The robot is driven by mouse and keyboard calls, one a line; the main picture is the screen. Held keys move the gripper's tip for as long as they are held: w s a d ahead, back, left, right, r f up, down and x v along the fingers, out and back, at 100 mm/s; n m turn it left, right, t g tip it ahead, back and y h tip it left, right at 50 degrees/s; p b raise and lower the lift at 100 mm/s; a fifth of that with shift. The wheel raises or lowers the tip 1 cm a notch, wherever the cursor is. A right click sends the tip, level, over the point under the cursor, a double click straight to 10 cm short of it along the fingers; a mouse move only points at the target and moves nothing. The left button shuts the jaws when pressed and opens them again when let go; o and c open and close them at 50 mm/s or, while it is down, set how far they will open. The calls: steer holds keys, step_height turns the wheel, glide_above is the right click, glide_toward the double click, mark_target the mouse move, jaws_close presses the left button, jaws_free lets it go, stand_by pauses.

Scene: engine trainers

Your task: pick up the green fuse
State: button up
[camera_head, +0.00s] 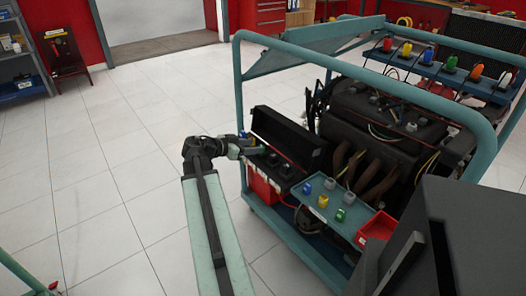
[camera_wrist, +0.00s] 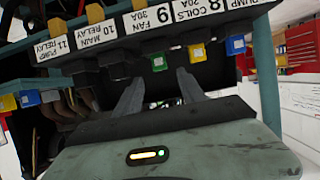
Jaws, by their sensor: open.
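In the wrist view a small green fuse (camera_wrist: 159,64) sits in the dark fuse box, below the white label strip. My gripper (camera_wrist: 160,86) is open and empty, its two fingers pointing toward the box with the green fuse just beyond and between their tips. I cannot tell the exact gap. In the head view my gripper (camera_head: 255,150) is at the left side of the open black box on the cart. Another small green piece (camera_head: 340,214) stands on the teal tray (camera_head: 348,234) at the cart's front.
Blue (camera_wrist: 196,52) and yellow (camera_wrist: 234,43) fuses sit right of the green one. The teal cart frame (camera_head: 238,80) surrounds the engine (camera_head: 385,120). A red bin (camera_head: 375,228) is beside the tray. Open floor (camera_head: 100,200) lies left.

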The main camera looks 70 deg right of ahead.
mark_target(263, 146)
steer(key=b+x, duration=0.1)
steer(key=x, duration=0.2)
steer(key=b+x, duration=0.1)
steer(key=x, duration=0.2)
steer(key=shift+d+f, duration=0.1)
steer(key=shift+f, duration=0.2)
jaws_close()
